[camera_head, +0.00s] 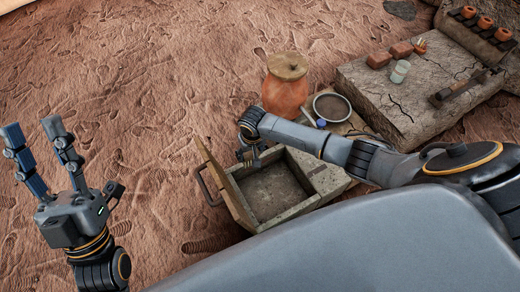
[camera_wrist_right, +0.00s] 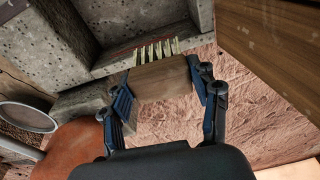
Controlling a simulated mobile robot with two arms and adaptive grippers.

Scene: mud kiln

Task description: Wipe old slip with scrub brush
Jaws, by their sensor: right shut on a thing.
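The scrub brush (camera_wrist_right: 160,82) has a pale wooden block and light bristles. My right gripper (camera_wrist_right: 165,74) is shut on its block, with the bristles pointing away towards grey stone. In the head view my right gripper (camera_head: 248,156) is over the opening of a grey stone box (camera_head: 318,176), near its hinged wooden door, and the brush is mostly hidden there. I cannot tell if the bristles touch the box. My left gripper (camera_head: 33,126) is open and empty, raised at the left, well apart from the box.
The open door (camera_head: 222,180) with a metal handle stands at the box's left. A lidded clay jar (camera_head: 285,92) and a round sieve or bowl (camera_head: 332,107) are behind it. A stone slab (camera_head: 395,105) with bricks and a cup lies right. Ground at the left is clear.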

